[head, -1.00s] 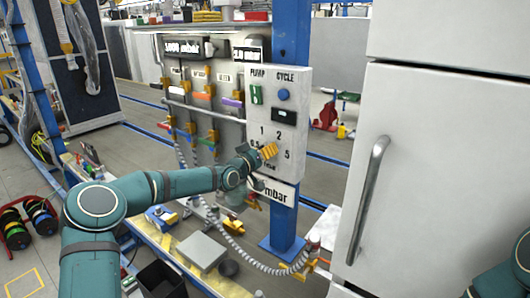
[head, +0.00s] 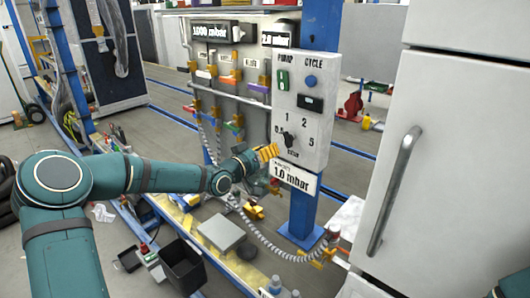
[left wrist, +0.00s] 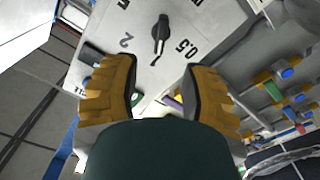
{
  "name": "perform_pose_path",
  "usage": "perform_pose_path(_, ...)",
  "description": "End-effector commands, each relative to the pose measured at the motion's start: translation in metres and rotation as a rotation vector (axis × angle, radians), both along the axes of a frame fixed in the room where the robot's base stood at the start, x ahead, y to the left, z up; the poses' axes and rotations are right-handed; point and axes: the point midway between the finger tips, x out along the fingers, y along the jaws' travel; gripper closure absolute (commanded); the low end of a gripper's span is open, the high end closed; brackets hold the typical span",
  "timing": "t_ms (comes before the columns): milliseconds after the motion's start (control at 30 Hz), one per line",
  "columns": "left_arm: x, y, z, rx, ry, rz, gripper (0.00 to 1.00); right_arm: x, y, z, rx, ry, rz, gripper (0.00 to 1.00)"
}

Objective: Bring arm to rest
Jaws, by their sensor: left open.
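My left arm (head: 150,175) reaches in from the left in the head view. My left gripper (head: 268,152) has yellow fingers and is in front of the lower left part of the grey control panel (head: 325,75). In the left wrist view the two fingers (left wrist: 158,90) stand apart with nothing between them. A black rotary knob (left wrist: 160,32) on the panel lies beyond the fingertips, apart from them. In the head view the knob (head: 289,140) shows just right of the fingers. A bit of my right arm (head: 515,285) shows at the lower right corner; its gripper is out of view.
The panel is on a blue post (head: 305,215). A white cabinet (head: 450,150) with a long handle stands at the right. A valve board (head: 225,90) with coloured handles is behind the gripper. A black bin (head: 183,265) and a grey box (head: 220,233) are below the arm.

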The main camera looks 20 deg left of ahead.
Motion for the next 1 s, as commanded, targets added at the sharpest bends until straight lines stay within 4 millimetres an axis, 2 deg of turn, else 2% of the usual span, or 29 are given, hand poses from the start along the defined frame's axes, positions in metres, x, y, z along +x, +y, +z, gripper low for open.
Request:
perform_pose_path(533, -0.005, 0.001, 0.000, 0.000, 0.001, -0.001, 0.56, 0.000, 0.000, 0.000, 0.000, 0.000, 0.000, 0.53)
perform_pose_path(633, -0.006, -0.004, -0.007, -0.002, 0.017, -0.008, 0.56, 0.000, 0.000, 0.000, 0.000, 0.000, 0.000, 0.53)
perform_pose_path(767, -0.012, -0.029, -0.039, -0.013, 0.097, -0.036, 0.56, 0.000, 0.000, 0.000, 0.000, 0.000, 0.000, 0.53)
perform_pose_path(867, -0.025, -0.058, -0.079, -0.018, 0.201, -0.069, 0.56, 0.000, 0.000, 0.000, 0.000, 0.000, 0.000, 0.53)
perform_pose_path(1000, -0.054, -0.099, -0.139, -0.014, 0.367, -0.116, 0.56, 0.000, 0.000, 0.000, 0.000, 0.000, 0.000, 0.53)
